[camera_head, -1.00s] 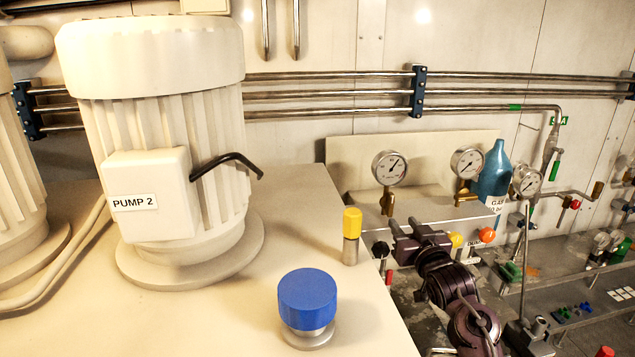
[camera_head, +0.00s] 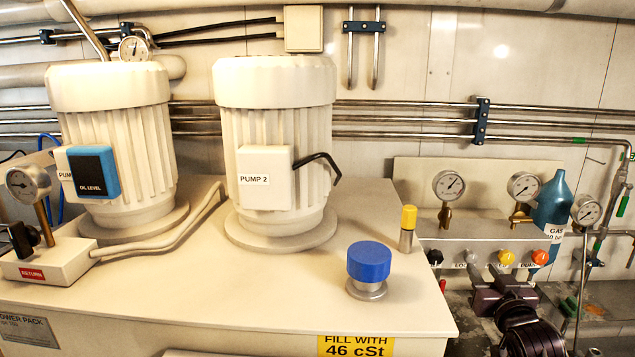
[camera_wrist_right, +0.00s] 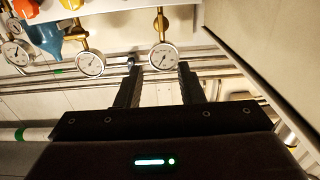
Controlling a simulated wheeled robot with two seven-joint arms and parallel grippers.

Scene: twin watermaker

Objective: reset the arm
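My right gripper (camera_head: 492,276), dark purple-grey, is in the lower right of the head view, in front of the valve panel with the coloured knobs. In the right wrist view its two black fingers (camera_wrist_right: 160,82) stand apart with nothing between them, so it is open and empty. Gauges and pipes show beyond the fingers there. No contact with the panel can be made out. My left gripper is in neither view now.
The panel has black (camera_head: 435,256), yellow (camera_head: 506,257) and orange (camera_head: 541,257) knobs below gauges (camera_head: 448,185). A blue bottle (camera_head: 553,205) stands behind. Left of my arm is the cream power pack (camera_head: 330,290) with Pump 2 (camera_head: 275,140), a blue cap (camera_head: 369,262) and a yellow-topped post (camera_head: 408,228).

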